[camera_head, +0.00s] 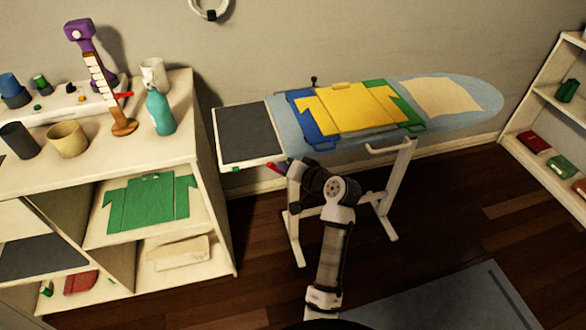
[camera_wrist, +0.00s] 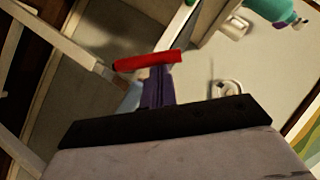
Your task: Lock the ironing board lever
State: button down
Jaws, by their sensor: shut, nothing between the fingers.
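The ironing board (camera_head: 450,88) stands open on white legs, with a blue cover and a dark grey pad at its left end. A red bar, seemingly the lever (camera_head: 271,166), shows below the board's edge near that pad. In the wrist view the red lever (camera_wrist: 147,60) lies crosswise, its left tip dark. My gripper (camera_head: 284,166) is at the lever, under the board's near edge. In the wrist view the purple fingers of my gripper (camera_wrist: 157,88) are shut and empty, with their tips by the red bar. I cannot tell whether they touch it. The lever's pivot is hidden.
A white shelf unit (camera_head: 225,215) stands close on the left, with a teal bottle (camera_head: 159,112) on top. Another shelf (camera_head: 510,125) is at the right. Wooden floor in front is clear apart from a grey mat (camera_head: 440,305).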

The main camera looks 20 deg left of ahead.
jog(key=a+n+h, duration=0.1)
jog(key=s+a+f+n+t+h, duration=0.1)
jog(key=shift+s+n+h+p, duration=0.15)
jog(key=shift+n+h+p, duration=0.15)
jog(key=shift+n+p, duration=0.1)
jog(key=shift+s+a+f+n+t+h, duration=0.25)
jog(key=shift+a+f+n+t+h, duration=0.1)
jog(key=shift+f+n+h, duration=0.2)
jog(key=shift+s+a+f+n+t+h, duration=0.25)
jog(key=shift+a+f+n+h, duration=0.1)
jog(key=shift+f+n+h, duration=0.15)
jog(key=shift+a, duration=0.1)
